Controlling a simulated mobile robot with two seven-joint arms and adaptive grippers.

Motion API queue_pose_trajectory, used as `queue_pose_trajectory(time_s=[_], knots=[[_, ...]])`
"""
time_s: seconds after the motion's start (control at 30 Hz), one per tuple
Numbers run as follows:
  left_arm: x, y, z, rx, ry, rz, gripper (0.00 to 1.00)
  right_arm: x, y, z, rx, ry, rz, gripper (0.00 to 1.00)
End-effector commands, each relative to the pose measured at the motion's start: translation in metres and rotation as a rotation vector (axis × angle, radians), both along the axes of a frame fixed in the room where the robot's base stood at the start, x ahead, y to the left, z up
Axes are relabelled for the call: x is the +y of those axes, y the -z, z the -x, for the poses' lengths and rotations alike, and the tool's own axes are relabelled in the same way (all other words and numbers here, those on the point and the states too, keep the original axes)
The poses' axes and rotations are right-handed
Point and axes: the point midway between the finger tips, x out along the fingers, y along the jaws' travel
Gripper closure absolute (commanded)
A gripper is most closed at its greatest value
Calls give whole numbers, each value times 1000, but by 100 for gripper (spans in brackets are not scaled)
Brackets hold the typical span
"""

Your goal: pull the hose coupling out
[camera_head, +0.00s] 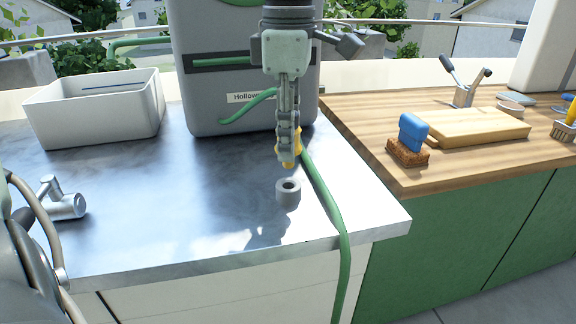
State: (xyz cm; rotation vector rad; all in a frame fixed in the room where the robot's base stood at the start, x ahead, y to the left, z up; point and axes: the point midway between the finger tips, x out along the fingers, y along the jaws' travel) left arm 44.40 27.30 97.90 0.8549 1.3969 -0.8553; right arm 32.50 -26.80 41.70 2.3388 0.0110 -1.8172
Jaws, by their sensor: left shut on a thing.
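My left gripper (289,150) points down over the metal worktop and is shut on the hose coupling (297,145), a yellow-orange fitting partly hidden by the fingers. The green hose (325,197) runs beside it and hangs over the front edge of the worktop. Below the gripper stands a short grey round socket (288,194) with a dark open hole. The coupling's lower end appears to be above the socket, with a gap between them. My right gripper is not in view.
A grey tank (220,100) with a label stands behind the gripper. A white bin (97,110) is at the back left, a metal fitting (68,206) at the left. The wooden counter at right holds a blue-handled brush (411,135) and board (475,129).

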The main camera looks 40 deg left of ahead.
Motion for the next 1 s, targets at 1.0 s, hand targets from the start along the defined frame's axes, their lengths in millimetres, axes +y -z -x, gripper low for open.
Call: queue_pose_trajectory(time_s=[1.0], knots=[[0, -46, 0, -1, 0, 0, 100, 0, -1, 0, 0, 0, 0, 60]])
